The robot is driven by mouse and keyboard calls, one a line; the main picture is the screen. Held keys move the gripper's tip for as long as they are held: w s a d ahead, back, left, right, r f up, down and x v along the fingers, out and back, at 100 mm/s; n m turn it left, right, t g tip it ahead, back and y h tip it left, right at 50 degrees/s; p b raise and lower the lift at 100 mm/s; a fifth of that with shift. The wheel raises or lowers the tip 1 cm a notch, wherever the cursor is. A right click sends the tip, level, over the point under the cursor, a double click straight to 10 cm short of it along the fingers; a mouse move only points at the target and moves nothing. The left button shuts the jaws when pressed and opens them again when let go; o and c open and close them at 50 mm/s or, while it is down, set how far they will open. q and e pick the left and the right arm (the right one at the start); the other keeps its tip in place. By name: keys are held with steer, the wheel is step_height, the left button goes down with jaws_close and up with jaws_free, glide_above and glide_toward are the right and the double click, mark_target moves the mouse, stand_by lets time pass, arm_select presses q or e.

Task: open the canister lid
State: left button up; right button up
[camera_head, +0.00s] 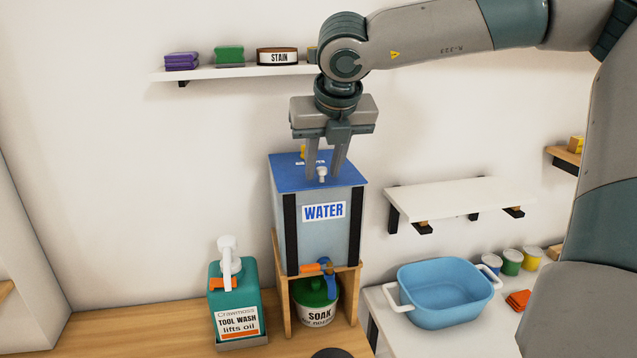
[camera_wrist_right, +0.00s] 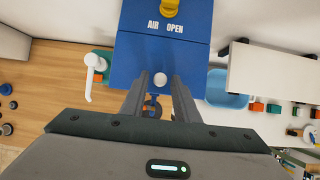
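The canister (camera_head: 322,240), a grey box labelled WATER with dark side straps, stands on a wooden stand. Its blue lid (camera_head: 290,177) lies flat on top and looks closed; it also shows in the right wrist view (camera_wrist_right: 135,60). A small white knob (camera_head: 322,173) is near the lid's front edge. My right gripper (camera_head: 325,177) points down over the lid, with its two fingers apart. In the right wrist view the knob (camera_wrist_right: 160,79) sits between the fingertips, with a gap on each side. I cannot tell whether the fingertips touch the lid. My left gripper is out of view.
A yellow cap (camera_wrist_right: 170,7) sits by the lettering AIR OPEN at the lid's back. A tap (camera_head: 322,268) is at the canister's lower front, above the SOAK tub (camera_head: 315,299). A teal soap bottle (camera_head: 233,290) is left, a blue basin (camera_head: 445,292) right. An upper shelf (camera_head: 215,73) is behind.

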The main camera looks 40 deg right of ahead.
steer(key=c, duration=0.5)
steer(key=shift+r, duration=0.15)
steer(key=shift+w+d+r, duration=0.1)
steer(key=shift+w+r, duration=0.1)
steer(key=shift+r, duration=0.6)
steer(key=shift+w+r, duration=0.1)
steer(key=shift+w+d+r, duration=0.15)
steer(key=shift+w+r, duration=0.05)
steer(key=shift+r, duration=0.2)
stand_by(0.5)
